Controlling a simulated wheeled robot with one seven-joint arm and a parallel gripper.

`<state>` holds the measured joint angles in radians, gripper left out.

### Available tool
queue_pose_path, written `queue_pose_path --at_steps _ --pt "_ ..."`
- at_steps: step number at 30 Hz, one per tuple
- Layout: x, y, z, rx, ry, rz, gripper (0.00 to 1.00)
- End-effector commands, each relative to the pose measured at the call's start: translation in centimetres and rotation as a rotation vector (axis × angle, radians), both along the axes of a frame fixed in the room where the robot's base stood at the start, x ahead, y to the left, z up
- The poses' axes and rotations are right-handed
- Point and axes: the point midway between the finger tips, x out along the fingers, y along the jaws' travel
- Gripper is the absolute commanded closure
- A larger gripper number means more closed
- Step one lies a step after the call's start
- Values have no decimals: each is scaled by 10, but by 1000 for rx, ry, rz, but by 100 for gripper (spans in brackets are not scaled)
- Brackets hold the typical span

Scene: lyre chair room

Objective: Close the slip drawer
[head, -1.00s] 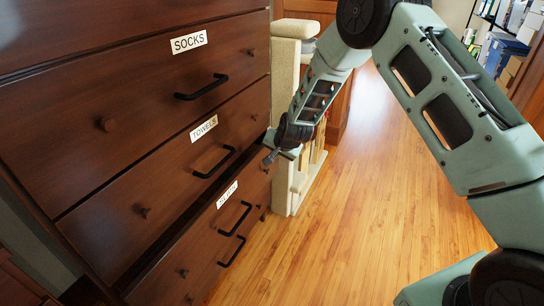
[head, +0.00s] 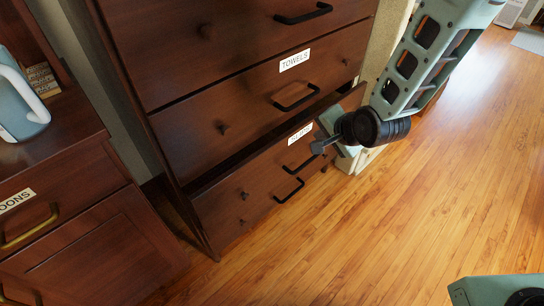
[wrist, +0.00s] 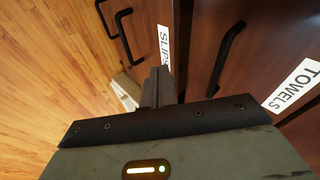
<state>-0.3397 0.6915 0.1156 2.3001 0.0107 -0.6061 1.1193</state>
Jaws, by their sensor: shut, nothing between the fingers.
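The slip drawer (head: 262,170) is low in the dark wooden dresser in the head view. It stands out a little, with a dark gap along its top edge. Its label (head: 300,133) is partly hidden by my gripper in the head view and reads SLIPS in the wrist view (wrist: 164,47). Its black handle (head: 299,164) is below the label. My gripper (head: 318,147) is shut and empty at the drawer's upper right part. In the wrist view its shut fingers (wrist: 157,85) point toward the drawer's edge beside the label. I cannot tell whether they touch it.
The towels drawer (head: 205,125) is above, with its handle (head: 295,97); it looks shut. Another black handle (head: 288,191) is below the slip drawer's. A cabinet (head: 85,235) with a jug (head: 22,105) stands at left.

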Motion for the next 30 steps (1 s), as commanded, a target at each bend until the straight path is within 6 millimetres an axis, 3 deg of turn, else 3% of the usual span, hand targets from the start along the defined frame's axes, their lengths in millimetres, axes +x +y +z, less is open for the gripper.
queue_pose_path --at_steps 1,3,6,9,14,27,30 --pt "-27 16 -3 50 16 22 100" --pt "-56 32 -2 122 43 37 100" --pt "-84 46 1 194 76 52 100" --pt "-96 52 1 227 94 55 100" --pt "-89 60 -10 232 99 53 100" --pt "-44 105 -69 230 97 53 100" --pt "-32 117 -66 232 96 54 100"
